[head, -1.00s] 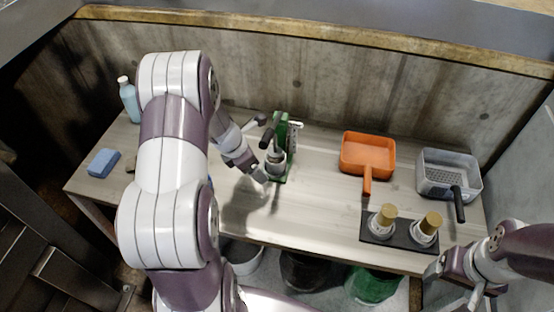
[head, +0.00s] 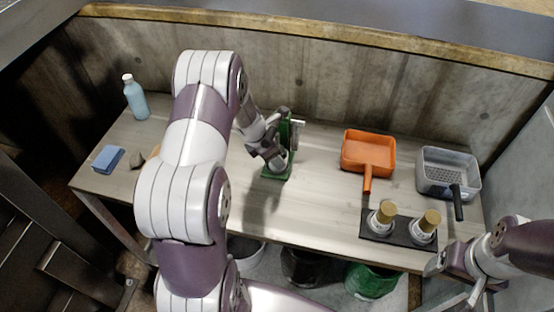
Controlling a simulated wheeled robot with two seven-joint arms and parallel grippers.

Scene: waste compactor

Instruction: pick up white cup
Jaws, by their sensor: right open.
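Two white cups with tan tops stand upright on a dark tray (head: 398,241) at the table's front right: the left cup (head: 378,228) and the right cup (head: 422,236). A green press (head: 278,177) stands mid-table, with a pale cylinder in it partly hidden by my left gripper (head: 270,157). My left gripper is at the press, touching or just in front of the cylinder; I cannot tell whether its jaws are open or shut. My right gripper (head: 450,280) is open and empty at the lower right, beyond the table's front edge and apart from the cups.
An orange pan (head: 368,152) and a clear grey bin with a perforated insert (head: 447,178) lie behind the cups. A blue bottle (head: 137,100) and a blue sponge (head: 108,158) are at the left. Bins, one green (head: 371,282), stand below the table. A wall rises behind it.

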